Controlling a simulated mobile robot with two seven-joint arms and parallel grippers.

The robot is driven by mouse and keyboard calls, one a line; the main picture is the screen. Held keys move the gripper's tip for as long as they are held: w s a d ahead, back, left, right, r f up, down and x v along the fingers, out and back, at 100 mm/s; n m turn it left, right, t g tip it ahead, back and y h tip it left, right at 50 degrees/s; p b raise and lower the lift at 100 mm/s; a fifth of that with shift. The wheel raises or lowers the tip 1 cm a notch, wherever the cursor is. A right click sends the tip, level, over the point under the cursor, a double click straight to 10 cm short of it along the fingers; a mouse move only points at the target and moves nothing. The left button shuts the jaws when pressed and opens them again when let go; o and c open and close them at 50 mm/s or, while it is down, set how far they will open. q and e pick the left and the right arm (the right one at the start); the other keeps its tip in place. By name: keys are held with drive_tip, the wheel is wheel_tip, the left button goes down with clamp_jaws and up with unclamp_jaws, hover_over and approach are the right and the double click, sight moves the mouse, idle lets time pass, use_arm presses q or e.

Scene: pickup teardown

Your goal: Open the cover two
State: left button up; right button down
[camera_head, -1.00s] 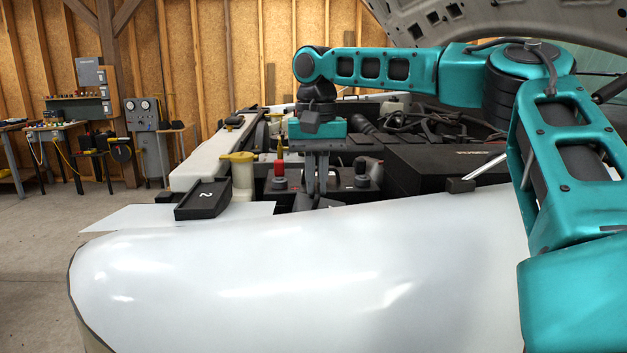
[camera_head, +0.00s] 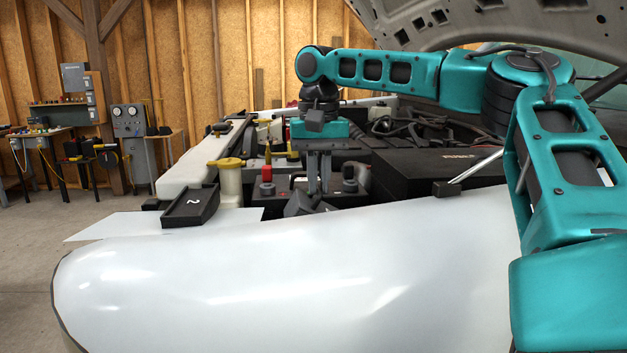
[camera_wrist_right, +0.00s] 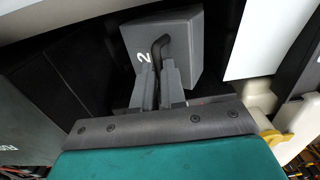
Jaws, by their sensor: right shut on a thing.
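Cover two is a grey square lid marked with a white 2 and fitted with a dark bent handle; it fills the top middle of the right wrist view (camera_wrist_right: 188,45). My right gripper (camera_wrist_right: 160,72) is shut on the handle. In the head view, the right gripper (camera_head: 318,188) points down into the engine bay, and the cover (camera_head: 298,205) shows tilted just below its fingers, partly hidden by the white fender. My left gripper is not in view.
A black tray marked 2 (camera_head: 190,206) lies on a white panel (camera_head: 110,226) at left. The white fender (camera_head: 280,270) spans the front. A black box (camera_head: 440,170) stands right of the gripper, and the raised hood (camera_head: 470,22) hangs above.

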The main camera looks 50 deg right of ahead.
drive_tip(key=shift+s+d, duration=0.1)
idle(0.3)
drive_tip(key=shift+s+d+r, duration=0.15)
drive_tip(key=shift+s+d, duration=0.65)
drive_tip(key=shift+d, duration=0.15)
drive_tip(key=shift+s+d, duration=0.8)
drive_tip(key=shift+d, duration=0.15)
